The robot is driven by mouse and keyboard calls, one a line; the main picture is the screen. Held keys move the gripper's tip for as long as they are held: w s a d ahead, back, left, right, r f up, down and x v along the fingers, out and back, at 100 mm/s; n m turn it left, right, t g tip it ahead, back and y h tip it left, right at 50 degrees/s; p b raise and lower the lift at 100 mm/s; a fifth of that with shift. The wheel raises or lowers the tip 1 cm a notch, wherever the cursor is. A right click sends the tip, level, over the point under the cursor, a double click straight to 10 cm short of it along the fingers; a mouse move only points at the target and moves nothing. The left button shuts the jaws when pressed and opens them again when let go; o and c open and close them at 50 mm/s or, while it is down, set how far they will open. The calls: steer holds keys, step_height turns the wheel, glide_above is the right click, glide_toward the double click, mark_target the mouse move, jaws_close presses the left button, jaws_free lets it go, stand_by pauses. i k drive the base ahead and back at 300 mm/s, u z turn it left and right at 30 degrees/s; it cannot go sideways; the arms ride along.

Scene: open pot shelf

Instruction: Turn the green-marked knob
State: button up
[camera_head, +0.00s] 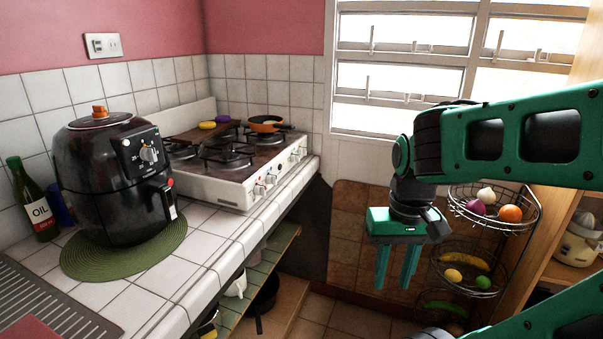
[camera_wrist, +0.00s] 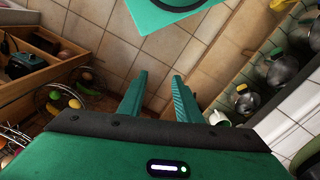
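The white stove (camera_head: 222,188) stands on the tiled counter, with a row of small knobs (camera_head: 270,179) along its front panel. Some knobs seem to carry small coloured marks, but I cannot make out which one is green. The black air fryer (camera_head: 103,190) also has dials (camera_head: 148,154) on its front. My gripper (camera_head: 393,287) hangs fingers down, to the right of the stove and lower than its knobs, well apart from them. It is open and empty; the wrist view shows a gap between the two fingers (camera_wrist: 160,76). No knob is identifiable in the wrist view.
An orange pan (camera_head: 265,124) sits on the stove. Wire fruit baskets (camera_head: 493,222) stand right of my gripper. Open floor lies below it, and shelves run under the counter edge.

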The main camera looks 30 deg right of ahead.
mark_target(294, 157)
steer(key=u, duration=0.1)
steer(key=k, duration=0.2)
steer(key=z, duration=0.65)
steer(key=i, duration=1.1)
steer(key=z, duration=0.55)
